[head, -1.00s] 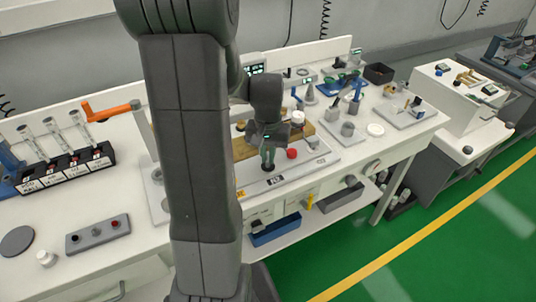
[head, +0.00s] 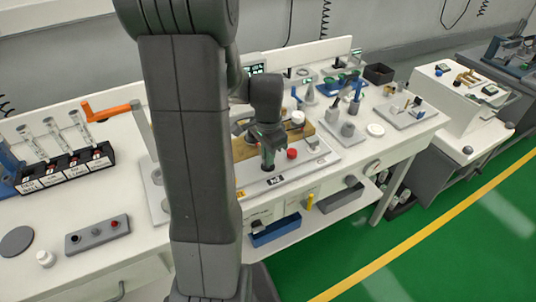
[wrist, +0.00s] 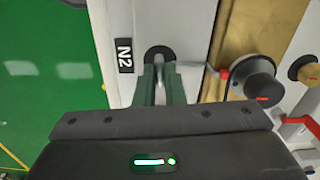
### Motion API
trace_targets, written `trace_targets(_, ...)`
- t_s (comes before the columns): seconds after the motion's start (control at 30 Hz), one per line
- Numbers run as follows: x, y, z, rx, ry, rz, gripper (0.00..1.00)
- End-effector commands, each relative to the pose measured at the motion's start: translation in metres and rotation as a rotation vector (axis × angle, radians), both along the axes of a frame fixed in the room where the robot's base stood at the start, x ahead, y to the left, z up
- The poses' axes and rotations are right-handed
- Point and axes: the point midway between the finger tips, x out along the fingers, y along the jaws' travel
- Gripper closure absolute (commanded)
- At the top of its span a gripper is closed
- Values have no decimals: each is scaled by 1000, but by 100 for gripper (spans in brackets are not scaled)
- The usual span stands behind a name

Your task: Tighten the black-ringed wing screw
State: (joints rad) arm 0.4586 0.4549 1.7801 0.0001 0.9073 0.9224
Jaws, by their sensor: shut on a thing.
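The black-ringed wing screw (wrist: 159,54) stands on the light panel beside the N2 label (wrist: 125,55). Its black ring also shows in the head view (head: 268,168), below my fingertips. My gripper (wrist: 160,80) points down with its green fingers on either side of the screw's pale wing. It is shut on the wing, and the fingers hide much of the screw. In the head view my gripper (head: 268,157) is upright over the front of the panel.
A black knob (wrist: 260,85) with a red lever is close to the right of my fingers in the wrist view. A red button (head: 291,153) lies just right of my gripper in the head view.

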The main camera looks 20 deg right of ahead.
Motion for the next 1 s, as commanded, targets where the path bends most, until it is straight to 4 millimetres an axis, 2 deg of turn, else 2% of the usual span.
trace_targets(0.67,1,-1,1,-2,-3,-56,100)
trace_targets(0.7,1,-1,1,-2,-3,-56,83)
trace_targets(0.77,1,-1,1,-2,-2,-56,71)
trace_targets(1.0,0,0,0,-1,-1,-56,69)
